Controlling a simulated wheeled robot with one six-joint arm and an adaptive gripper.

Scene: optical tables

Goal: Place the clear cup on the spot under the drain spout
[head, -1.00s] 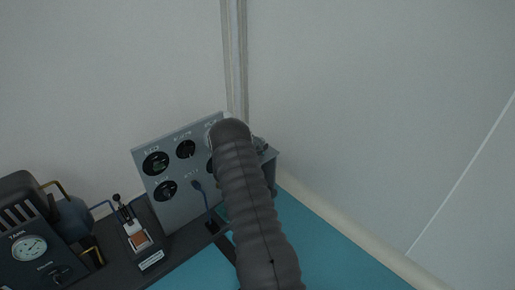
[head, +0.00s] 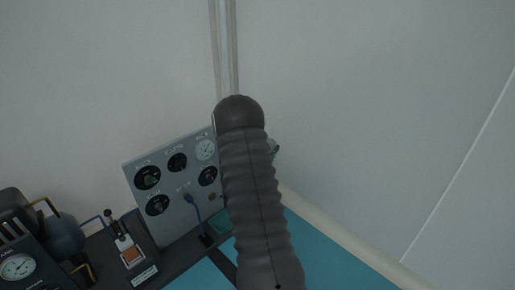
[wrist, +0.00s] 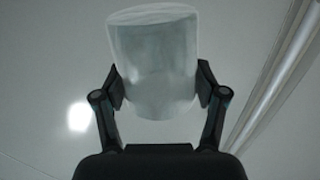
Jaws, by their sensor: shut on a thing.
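The clear cup (wrist: 153,62) shows in the wrist view as a pale, see-through cylinder. My gripper (wrist: 160,88) is shut on it, with one finger pad on each side of its wall. Behind the cup is only plain wall or ceiling. In the head view my dark ribbed arm hides the cup and the gripper. I cannot make out the drain spout or the spot under it in either view.
A grey panel with several dials (head: 175,185) stands at the table's back, left of my arm. A black device with a gauge (head: 18,266) and a small switch unit (head: 130,250) are further left. Bare blue-green table top (head: 325,260) shows at lower right, beside the wall.

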